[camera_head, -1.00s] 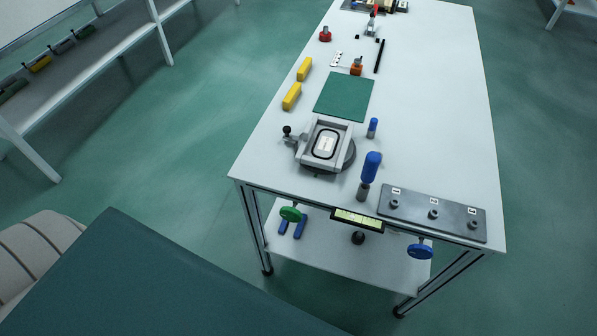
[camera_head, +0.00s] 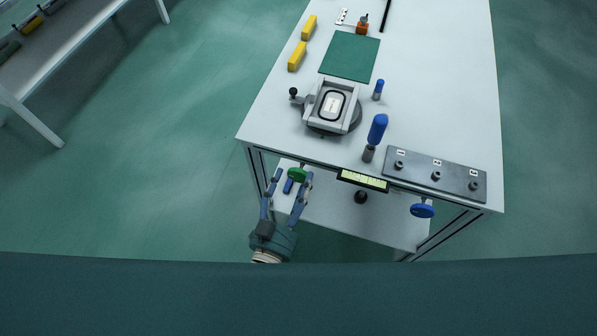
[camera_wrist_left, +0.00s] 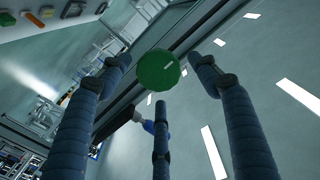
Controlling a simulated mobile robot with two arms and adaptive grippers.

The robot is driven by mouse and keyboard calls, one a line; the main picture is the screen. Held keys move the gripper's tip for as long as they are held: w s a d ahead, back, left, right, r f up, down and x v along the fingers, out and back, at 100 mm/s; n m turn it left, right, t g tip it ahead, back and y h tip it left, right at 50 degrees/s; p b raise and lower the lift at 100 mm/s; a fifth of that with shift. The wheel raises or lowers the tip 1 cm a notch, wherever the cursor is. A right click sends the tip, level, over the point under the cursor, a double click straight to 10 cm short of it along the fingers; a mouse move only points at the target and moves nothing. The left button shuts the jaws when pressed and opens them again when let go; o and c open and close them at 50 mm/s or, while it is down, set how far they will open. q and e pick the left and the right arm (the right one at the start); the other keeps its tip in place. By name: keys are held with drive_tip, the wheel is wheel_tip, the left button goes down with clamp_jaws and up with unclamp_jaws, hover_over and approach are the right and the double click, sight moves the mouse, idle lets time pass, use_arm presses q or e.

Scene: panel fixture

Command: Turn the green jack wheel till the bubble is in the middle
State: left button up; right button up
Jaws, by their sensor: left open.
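The green jack wheel (camera_head: 297,174) hangs under the table's front edge, near its left corner. It also shows in the left wrist view (camera_wrist_left: 159,70), round and face on. My left gripper (camera_head: 293,177) comes up from below with its fingers spread open on both sides of the wheel. In the left wrist view its fingers (camera_wrist_left: 165,75) stand apart around the wheel, with no clear contact. The level vial (camera_head: 362,180), a yellow-green strip in a black frame, is on the table's front edge; its bubble is too small to make out. My right gripper is out of view.
A blue wheel (camera_head: 422,211) and a black knob (camera_head: 361,197) hang under the same edge to the right. A blue-handled tool (camera_head: 376,136) stands above the vial, beside a grey plate with studs (camera_head: 435,174). A lower shelf (camera_head: 335,216) lies beneath.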

sight(298, 177)
use_arm(q)
drive_tip(key=shift+x, duration=1.5)
drive_tip(key=shift+c, duration=0.5)
drive_tip(key=c, duration=1)
